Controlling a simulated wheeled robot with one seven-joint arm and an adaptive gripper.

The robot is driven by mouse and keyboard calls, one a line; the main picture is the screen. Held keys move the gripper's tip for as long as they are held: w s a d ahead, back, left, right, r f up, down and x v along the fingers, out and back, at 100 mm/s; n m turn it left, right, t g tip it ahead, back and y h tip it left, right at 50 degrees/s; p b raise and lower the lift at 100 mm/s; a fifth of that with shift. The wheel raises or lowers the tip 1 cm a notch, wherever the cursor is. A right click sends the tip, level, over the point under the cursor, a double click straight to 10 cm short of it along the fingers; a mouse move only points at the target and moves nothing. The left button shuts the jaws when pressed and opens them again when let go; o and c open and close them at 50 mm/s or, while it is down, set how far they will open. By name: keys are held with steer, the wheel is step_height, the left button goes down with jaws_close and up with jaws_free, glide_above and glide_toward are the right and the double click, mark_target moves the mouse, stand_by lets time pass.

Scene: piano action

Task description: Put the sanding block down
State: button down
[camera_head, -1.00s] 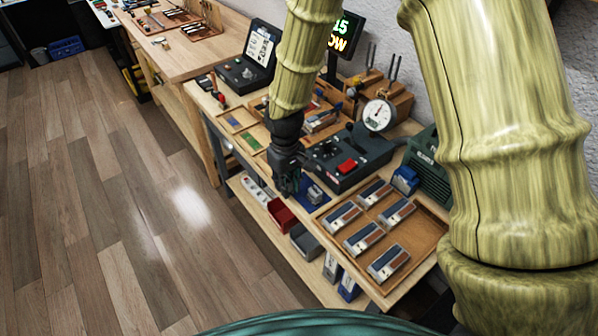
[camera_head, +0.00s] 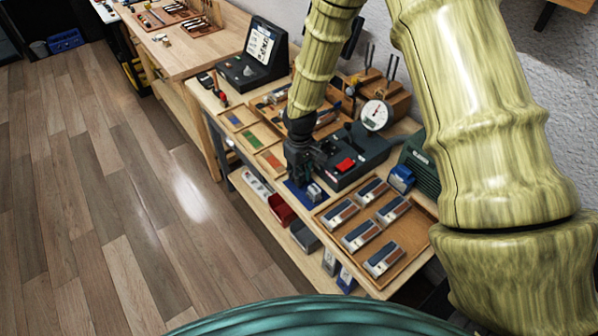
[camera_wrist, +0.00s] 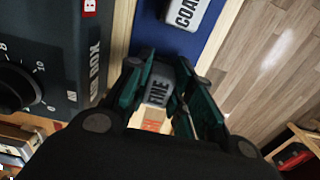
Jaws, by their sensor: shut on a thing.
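My gripper (camera_head: 300,172) is shut on a grey sanding block marked FINE (camera_wrist: 158,88), which shows between the two green fingers (camera_wrist: 160,90) in the wrist view. The blue mat (camera_wrist: 200,44) lies beneath and beyond the fingers; in the head view it shows (camera_head: 295,199) below my gripper. A second grey block, marked with letters starting COA (camera_wrist: 185,12), sits on the mat; it also shows in the head view (camera_head: 314,192). I cannot tell whether the held block touches the mat. In the head view my gripper hides it.
A dark box with a dial (camera_wrist: 28,85) stands close left of the fingers in the wrist view; it has a red switch (camera_head: 346,165). A wooden tray of several sanding tools (camera_head: 352,262) lies at the front right. Small coloured trays (camera_head: 254,138) lie at the left.

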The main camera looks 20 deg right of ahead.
steer(key=shift+f, duration=0.2)
steer(key=c, duration=1.3)
jaws_free()
steer(key=shift+o, duration=0.2)
step_height(320, 180, up, 12)
steer(key=b, duration=0.4)
steer(key=shift+r, duration=0.2)
